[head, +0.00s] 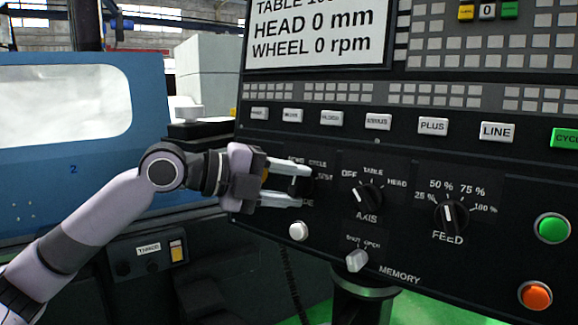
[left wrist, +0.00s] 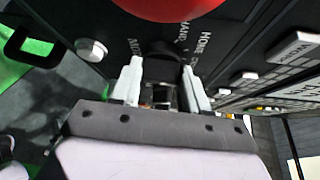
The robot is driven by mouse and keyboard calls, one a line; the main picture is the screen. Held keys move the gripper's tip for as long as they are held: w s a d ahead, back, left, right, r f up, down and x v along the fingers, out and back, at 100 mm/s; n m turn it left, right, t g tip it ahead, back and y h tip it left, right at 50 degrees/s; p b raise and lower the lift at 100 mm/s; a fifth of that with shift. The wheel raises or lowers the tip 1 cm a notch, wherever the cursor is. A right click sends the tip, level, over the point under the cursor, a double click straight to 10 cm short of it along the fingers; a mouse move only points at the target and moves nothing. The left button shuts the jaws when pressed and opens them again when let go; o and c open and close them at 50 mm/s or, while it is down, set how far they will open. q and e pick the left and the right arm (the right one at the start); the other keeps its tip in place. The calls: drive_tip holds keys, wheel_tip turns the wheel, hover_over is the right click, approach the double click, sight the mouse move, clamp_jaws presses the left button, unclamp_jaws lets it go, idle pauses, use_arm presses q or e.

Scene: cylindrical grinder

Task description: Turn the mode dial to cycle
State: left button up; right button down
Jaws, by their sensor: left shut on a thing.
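My left gripper (head: 304,187) reaches in from the left at the lower left of the black control panel. Its pale fingers are shut on the mode dial, which is mostly hidden behind them in the head view. Printed labels show around it there; CYCLE is readable above the fingers. In the left wrist view the black mode dial (left wrist: 160,47) lies between the fingertips of my left gripper (left wrist: 163,70), with HOME and HAND labels beside it. I cannot tell which label the pointer faces. My right gripper is not in view.
The AXIS dial (head: 367,194) and FEED dial (head: 451,214) stand to the right on the panel. A white button (head: 298,231) and the MEMORY switch (head: 356,260) are below. A large red button (left wrist: 172,6) shows beyond the dial in the left wrist view.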

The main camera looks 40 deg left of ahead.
sight(289, 187)
use_arm(q)
drive_tip(key=shift+r+m+p, duration=0.2)
drive_tip(key=shift+m+p, duration=0.2)
drive_tip(key=shift+p, duration=0.15)
drive_tip(key=shift+f+m+g+y+p, duration=0.15)
drive_tip(key=shift+m+g+y+p, duration=0.15)
drive_tip(key=shift+g+p, duration=0.1)
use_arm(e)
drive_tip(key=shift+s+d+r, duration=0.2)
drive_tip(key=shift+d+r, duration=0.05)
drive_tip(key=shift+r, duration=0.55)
use_arm(q)
drive_tip(key=o, duration=1)
drive_tip(key=shift+o, duration=0.2)
drive_tip(key=shift+a, duration=0.1)
drive_tip(key=shift+s+a, duration=0.15)
drive_tip(key=shift+s, duration=0.05)
drive_tip(key=b+v, duration=0.3)
drive_tip(key=v, duration=0.1)
drive_tip(key=shift+s+a+b, duration=0.15)
drive_tip(key=shift+s+b, duration=0.15)
drive_tip(key=shift+b+v, duration=0.5)
drive_tip(key=shift+v, duration=0.45)
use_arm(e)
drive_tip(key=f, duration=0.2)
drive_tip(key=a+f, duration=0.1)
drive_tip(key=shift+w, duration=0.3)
